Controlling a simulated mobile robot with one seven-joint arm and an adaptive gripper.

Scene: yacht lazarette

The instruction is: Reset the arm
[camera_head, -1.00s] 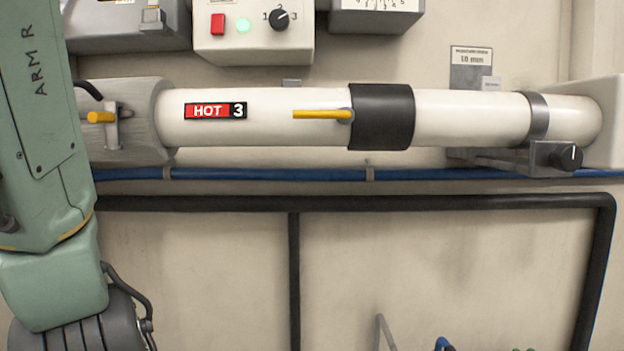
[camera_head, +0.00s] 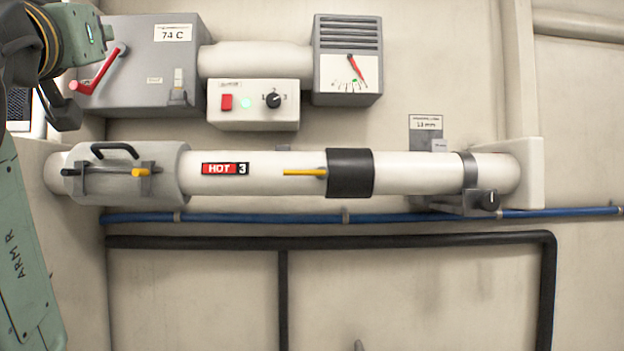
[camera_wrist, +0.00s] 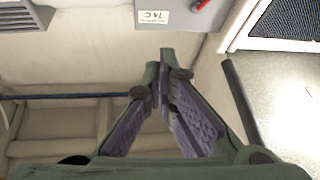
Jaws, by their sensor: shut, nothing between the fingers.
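My gripper shows in the wrist view (camera_wrist: 163,62), its two purple-padded fingers meeting at the tips with nothing between them. It is in free air, apart from the wall. In the head view my green arm, marked ARM R (camera_head: 28,260), runs up the left edge, and its upper part bends over in front of the upper left corner. The fingertips cannot be made out in the head view.
A grey box marked 74 C (camera_head: 145,65) with a red lever (camera_head: 100,72) is close to my arm. A white pipe labelled HOT 3 (camera_head: 285,173) crosses the wall. A button box (camera_head: 253,104) and a gauge box (camera_head: 347,62) are above it.

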